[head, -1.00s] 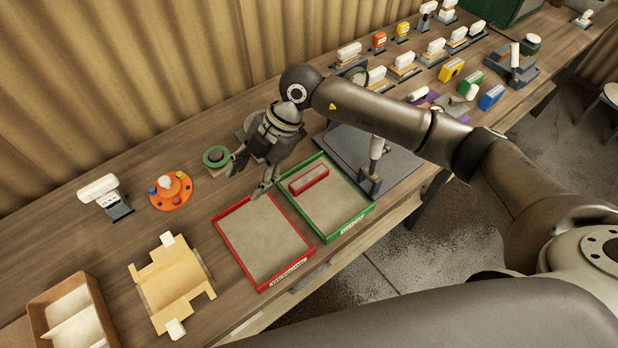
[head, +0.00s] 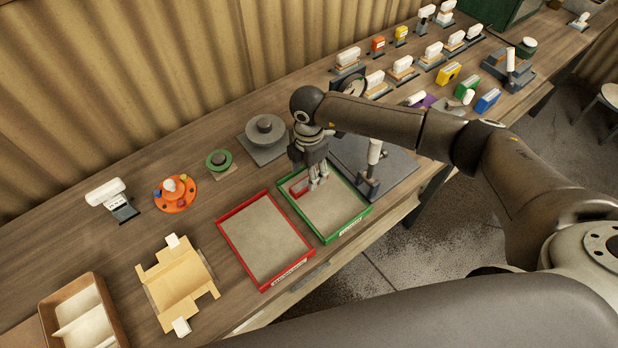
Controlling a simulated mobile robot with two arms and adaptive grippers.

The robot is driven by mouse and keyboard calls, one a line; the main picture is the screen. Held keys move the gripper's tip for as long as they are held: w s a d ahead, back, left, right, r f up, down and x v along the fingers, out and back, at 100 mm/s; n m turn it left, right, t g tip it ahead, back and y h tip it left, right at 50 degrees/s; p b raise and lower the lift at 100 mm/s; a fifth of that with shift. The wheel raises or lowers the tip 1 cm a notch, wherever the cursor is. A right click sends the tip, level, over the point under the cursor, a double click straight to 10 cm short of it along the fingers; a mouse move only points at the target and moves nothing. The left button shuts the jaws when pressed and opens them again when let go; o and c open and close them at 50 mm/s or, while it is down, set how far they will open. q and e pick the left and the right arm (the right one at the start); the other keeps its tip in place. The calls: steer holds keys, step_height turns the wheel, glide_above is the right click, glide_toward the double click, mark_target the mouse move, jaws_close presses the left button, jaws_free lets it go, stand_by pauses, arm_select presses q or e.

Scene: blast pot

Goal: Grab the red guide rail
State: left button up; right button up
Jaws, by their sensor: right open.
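The red guide rail (head: 298,187) lies in the green-rimmed tray (head: 347,230), near its back left. My right gripper (head: 318,181) points down over that tray, with its fingers open at the rail. The fingers and wrist hide the rail's right part, and I cannot tell whether they touch it. My left gripper is not in view.
An empty red-rimmed tray (head: 236,249) stands left of the green one. A grey press stand (head: 369,184) is close on the right, and a grey round fixture (head: 264,138) is behind. A tan cardboard piece (head: 178,284) and a divided box (head: 82,318) lie at front left.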

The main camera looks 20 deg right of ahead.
steer(key=shift+s+f, duration=0.1)
steer(key=shift+f, duration=1.35)
steer(key=shift+c, duration=0.2)
jaws_close()
